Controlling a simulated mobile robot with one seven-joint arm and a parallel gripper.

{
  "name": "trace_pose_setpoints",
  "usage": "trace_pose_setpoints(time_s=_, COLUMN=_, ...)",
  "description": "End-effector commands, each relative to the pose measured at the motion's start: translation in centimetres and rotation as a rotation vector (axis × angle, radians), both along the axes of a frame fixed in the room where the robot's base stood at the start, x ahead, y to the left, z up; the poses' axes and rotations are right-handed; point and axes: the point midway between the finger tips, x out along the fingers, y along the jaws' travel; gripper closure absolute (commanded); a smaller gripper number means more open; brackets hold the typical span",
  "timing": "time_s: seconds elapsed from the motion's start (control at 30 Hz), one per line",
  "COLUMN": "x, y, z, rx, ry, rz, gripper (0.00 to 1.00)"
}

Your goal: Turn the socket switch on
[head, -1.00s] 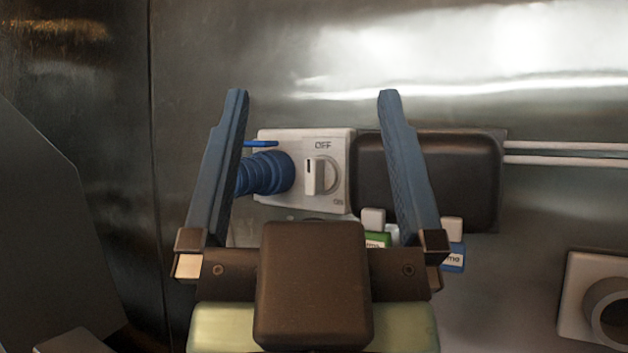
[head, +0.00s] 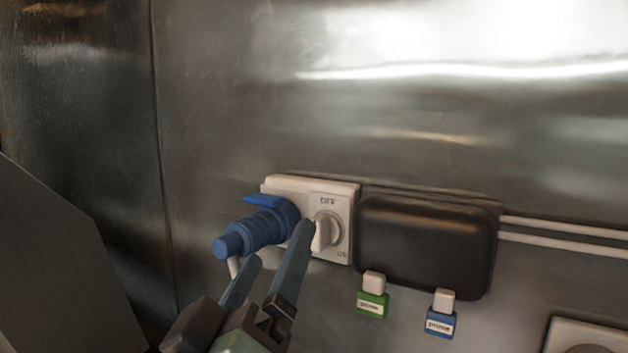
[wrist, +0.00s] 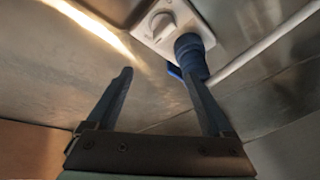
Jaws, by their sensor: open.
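The white socket box (head: 349,198) is fixed to the metal wall. Its round switch knob (head: 326,231) stands upright between the printed OFF above and ON at the lower right. A blue plug (head: 259,233) sits in the box's left part. My gripper (head: 281,243) is open and empty, below and in front of the plug, with one fingertip overlapping the knob's lower left edge in the head view. In the wrist view, my gripper (wrist: 158,72) is apart from the box, and the knob (wrist: 161,26) and plug (wrist: 190,52) show beyond the fingers. Contact with the plug cannot be told.
A black box (head: 425,240) is right of the socket, with a green prime tag (head: 371,304) and a blue prime tag (head: 440,322) below it. White pipes (head: 565,234) run right. A pale fitting (head: 575,335) is at the lower right. The wall above is clear.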

Motion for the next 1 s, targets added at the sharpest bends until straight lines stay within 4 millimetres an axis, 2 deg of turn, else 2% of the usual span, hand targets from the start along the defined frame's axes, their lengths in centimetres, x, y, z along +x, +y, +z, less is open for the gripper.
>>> trace_pose_setpoints(time_s=0.03, x=0.2, y=0.8, z=0.8, rx=-0.074, ry=0.069, rz=-0.04, gripper=0.15)
trace_pose_setpoints(time_s=0.17, x=-0.1, y=1.8, z=0.0, rx=-0.291, ry=0.241, rz=-0.167, gripper=0.15)
trace_pose_setpoints(time_s=0.3, x=-1.4, y=2.6, z=-0.4, rx=-0.517, ry=0.401, rz=-0.292, gripper=0.15)
trace_pose_setpoints(time_s=0.43, x=-2.7, y=2.8, z=-0.6, rx=-0.66, ry=0.495, rz=-0.374, gripper=0.15)
trace_pose_setpoints(time_s=0.6, x=-3.3, y=2.8, z=-0.8, rx=-0.732, ry=0.542, rz=-0.418, gripper=0.15)
trace_pose_setpoints(time_s=0.77, x=-1.9, y=1.8, z=-0.8, rx=-0.735, ry=0.544, rz=-0.423, gripper=0.15)
trace_pose_setpoints(time_s=1.0, x=2.4, y=-0.7, z=-0.7, rx=-0.732, ry=0.543, rz=-0.424, gripper=0.15)
